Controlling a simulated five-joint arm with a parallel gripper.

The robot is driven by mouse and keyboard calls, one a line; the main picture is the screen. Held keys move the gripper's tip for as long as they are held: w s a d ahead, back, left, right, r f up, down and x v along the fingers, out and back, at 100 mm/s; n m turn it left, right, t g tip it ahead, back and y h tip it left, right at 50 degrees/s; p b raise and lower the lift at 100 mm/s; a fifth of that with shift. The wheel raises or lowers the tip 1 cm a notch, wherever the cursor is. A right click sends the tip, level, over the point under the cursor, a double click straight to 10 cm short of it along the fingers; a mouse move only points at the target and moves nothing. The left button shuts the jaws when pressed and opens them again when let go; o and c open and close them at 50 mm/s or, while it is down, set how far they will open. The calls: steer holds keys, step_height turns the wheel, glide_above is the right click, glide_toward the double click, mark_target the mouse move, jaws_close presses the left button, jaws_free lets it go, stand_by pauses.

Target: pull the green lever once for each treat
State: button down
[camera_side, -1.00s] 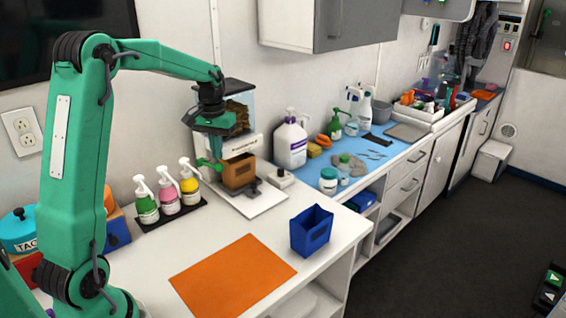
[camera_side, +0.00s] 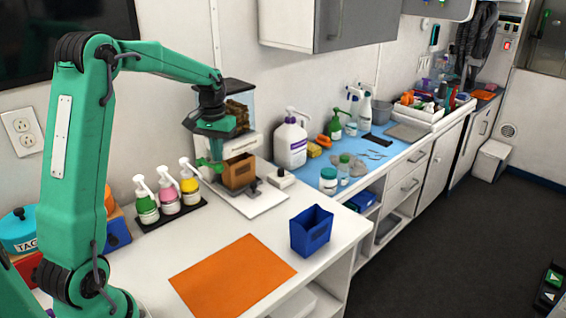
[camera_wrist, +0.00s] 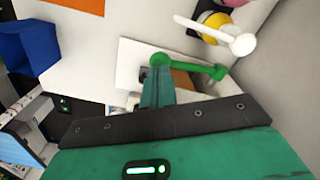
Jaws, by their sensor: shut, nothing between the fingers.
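The treat dispenser (camera_side: 244,144) stands against the wall, with brown treats (camera_side: 240,112) behind its clear front. A brown box (camera_side: 239,173) sits under it. The green lever (camera_wrist: 189,65) shows in the wrist view as a rod with rounded ends, in front of the dispenser. In the side view the lever (camera_side: 204,163) is partly hidden by my gripper. My gripper (camera_side: 216,158) is shut and empty, pointing down at the dispenser's left front. In the wrist view its fingers (camera_wrist: 158,80) are close beside the lever; I cannot tell whether they touch it.
Three pump bottles (camera_side: 167,197) stand on a black tray left of the dispenser. A blue open bin (camera_side: 311,232) and an orange mat (camera_side: 232,276) are on the white counter in front. A large white pump bottle (camera_side: 290,145) stands to the right.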

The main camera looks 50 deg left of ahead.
mark_target(219, 170)
steer(key=shift+f, duration=3.1)
steer(key=shift+r, duration=3.6)
steer(key=shift+f, duration=0.15)
steer(key=shift+f, duration=3.5)
steer(key=shift+r, duration=3.65)
